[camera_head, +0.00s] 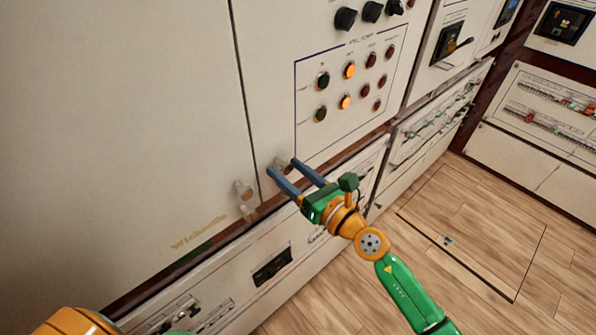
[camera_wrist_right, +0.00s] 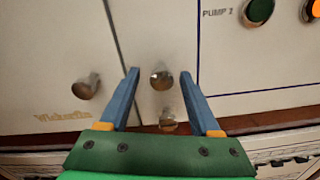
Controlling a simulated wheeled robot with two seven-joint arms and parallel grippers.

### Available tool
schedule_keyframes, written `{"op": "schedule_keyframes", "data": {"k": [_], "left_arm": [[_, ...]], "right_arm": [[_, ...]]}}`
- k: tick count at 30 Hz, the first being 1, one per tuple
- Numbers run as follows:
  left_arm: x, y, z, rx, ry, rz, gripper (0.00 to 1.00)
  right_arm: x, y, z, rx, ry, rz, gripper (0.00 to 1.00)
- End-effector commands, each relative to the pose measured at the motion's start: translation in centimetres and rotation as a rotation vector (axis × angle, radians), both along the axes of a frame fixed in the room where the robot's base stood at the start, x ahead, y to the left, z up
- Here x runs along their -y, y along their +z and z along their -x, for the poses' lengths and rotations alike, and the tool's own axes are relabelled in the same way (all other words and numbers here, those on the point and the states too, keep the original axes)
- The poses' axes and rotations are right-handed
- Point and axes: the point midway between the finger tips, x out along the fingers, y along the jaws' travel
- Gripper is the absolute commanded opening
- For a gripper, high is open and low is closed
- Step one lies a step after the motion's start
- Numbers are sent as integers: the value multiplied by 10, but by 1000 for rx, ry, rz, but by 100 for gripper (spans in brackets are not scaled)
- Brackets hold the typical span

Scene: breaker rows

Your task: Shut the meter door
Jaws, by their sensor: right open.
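A large pale cabinet door (camera_head: 120,110) fills the left of the head view. A narrower pale panel (camera_head: 268,75) is to its right, across a thin dark seam. I cannot tell for certain which is the meter door. The large door has a metal knob (camera_head: 243,188) near its lower right corner, also in the wrist view (camera_wrist_right: 86,87). A second knob (camera_wrist_right: 161,78) on the narrow panel shows between the fingertips of my right gripper (camera_head: 293,165). The right gripper is open, its two blue fingers (camera_wrist_right: 160,75) either side of that knob; contact is unclear. My left gripper is out of view.
A breaker cabinet (camera_head: 545,110) stands at the far right. The wooden floor (camera_head: 480,235) at right is clear.

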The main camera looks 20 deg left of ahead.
Motion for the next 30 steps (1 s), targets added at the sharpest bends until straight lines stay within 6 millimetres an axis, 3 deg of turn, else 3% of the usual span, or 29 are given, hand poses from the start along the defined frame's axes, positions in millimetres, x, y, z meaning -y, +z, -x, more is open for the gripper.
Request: {"op": "schedule_keyframes", "data": {"k": [3,9,23,26,29,30], "left_arm": [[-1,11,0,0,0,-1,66],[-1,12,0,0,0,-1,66],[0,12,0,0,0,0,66],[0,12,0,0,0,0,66],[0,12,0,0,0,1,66],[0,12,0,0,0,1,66]], "right_arm": [[22,3,11,-1,-2,-1,64],[45,2,22,0,-3,-5,64],[48,0,22,-18,-9,-15,64],[69,-31,5,-254,-108,-132,64],[120,-104,-14,-711,-348,-394,64],[145,-140,-15,-897,-468,-513,64]]}}
